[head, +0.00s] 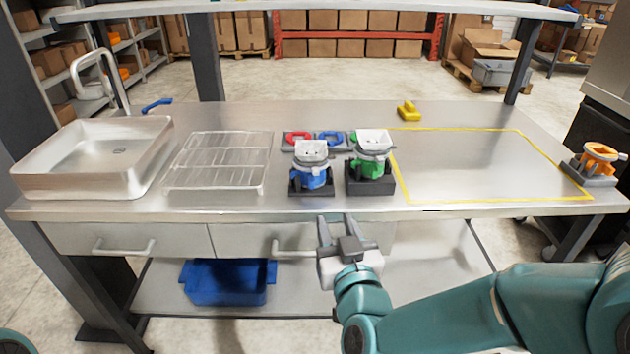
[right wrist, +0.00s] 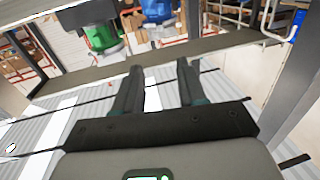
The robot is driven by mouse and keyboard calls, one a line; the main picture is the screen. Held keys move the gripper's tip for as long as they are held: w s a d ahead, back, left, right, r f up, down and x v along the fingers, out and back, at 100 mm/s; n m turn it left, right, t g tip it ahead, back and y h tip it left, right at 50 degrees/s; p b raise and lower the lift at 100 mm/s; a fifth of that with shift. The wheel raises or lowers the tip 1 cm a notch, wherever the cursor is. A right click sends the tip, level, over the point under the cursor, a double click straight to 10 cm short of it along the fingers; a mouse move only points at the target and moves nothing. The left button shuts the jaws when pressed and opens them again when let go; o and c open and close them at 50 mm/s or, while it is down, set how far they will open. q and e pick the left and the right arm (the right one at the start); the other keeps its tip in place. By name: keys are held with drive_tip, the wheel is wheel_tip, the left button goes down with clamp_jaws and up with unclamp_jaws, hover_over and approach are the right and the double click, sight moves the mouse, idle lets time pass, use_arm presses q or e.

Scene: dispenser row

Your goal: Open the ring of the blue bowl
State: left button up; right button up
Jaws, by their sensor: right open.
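The blue bowl (head: 312,177) stands in a dark holder near the front edge of the steel table, with a grey ring (head: 312,163) around it and a pale hopper on top. Whether the ring is open or closed is too small to tell. The blue bowl also shows at the top of the right wrist view (right wrist: 157,10), partly cut off. My right gripper (head: 336,220) is open and empty, in front of the table edge, below and slightly right of the blue bowl, touching nothing visible. My left gripper is not in view.
A green bowl (head: 371,167) in a similar holder stands right of the blue one. Red (head: 298,136) and blue (head: 331,136) rings lie behind. A wire rack (head: 218,160) and sink tray (head: 60,185) are left. The yellow-outlined area (head: 470,170) is clear.

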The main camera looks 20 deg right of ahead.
sight(316, 172)
drive_tip(key=w+p, duration=0.1)
drive_tip(key=w, duration=0.4)
drive_tip(key=w+d+p, duration=0.1)
drive_tip(key=w, duration=0.9)
drive_tip(key=shift+d+p, duration=0.3)
drive_tip(key=shift+p, duration=0.1)
drive_tip(key=shift+w+f, duration=0.1)
drive_tip(key=shift+w, duration=0.2)
clamp_jaws()
